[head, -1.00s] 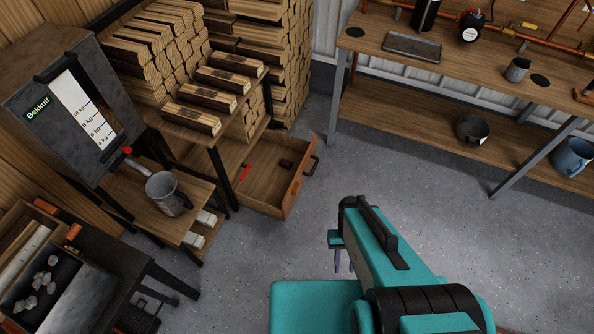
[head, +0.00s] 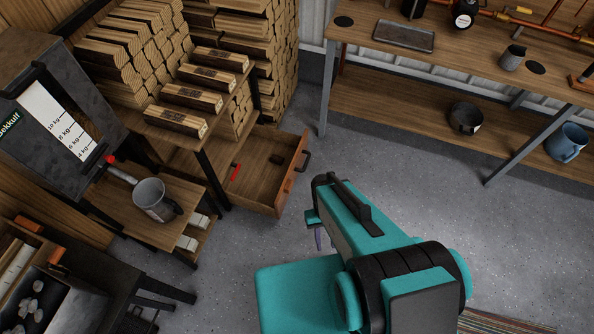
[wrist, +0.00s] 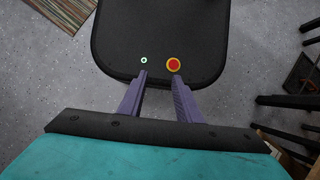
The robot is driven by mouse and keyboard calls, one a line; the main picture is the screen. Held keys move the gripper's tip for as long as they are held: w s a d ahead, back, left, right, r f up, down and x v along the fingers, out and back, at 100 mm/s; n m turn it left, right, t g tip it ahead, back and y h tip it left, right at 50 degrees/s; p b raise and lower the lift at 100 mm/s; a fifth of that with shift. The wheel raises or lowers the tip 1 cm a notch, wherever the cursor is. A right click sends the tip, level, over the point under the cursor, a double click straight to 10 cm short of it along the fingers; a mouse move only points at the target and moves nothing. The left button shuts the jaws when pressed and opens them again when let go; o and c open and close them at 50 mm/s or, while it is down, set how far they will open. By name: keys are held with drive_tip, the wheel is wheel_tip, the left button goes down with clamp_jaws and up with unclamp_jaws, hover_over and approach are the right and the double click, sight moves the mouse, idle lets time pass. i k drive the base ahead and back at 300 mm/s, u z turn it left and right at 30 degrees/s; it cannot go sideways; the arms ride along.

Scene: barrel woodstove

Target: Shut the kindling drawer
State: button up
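The kindling drawer (head: 258,193) is pulled out below the shelf of split wood in the head view. Its wooden front (head: 292,176) faces right and carries a dark handle (head: 304,162). A red item (head: 235,172) and a small dark item (head: 277,158) lie inside. My gripper (wrist: 159,76) shows two purple fingers apart with nothing between them in the wrist view, above my own base. In the head view only a bit of a purple finger (head: 319,239) shows below my arm, to the right of and nearer than the drawer, not touching it.
A small table with a grey mug (head: 155,201) stands left of the drawer, beneath a Bekkulf dispenser (head: 55,120). A workbench (head: 450,66) with a lower shelf stands at the back right. Grey floor (head: 400,170) is clear between drawer and bench. A striped rug (head: 500,322) lies at the bottom.

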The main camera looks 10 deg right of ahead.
sight(262, 187)
drive_tip(key=k, duration=1.3)
drive_tip(key=u, duration=0.5)
drive_tip(key=i, duration=1.7)
drive_tip(key=u, duration=0.45)
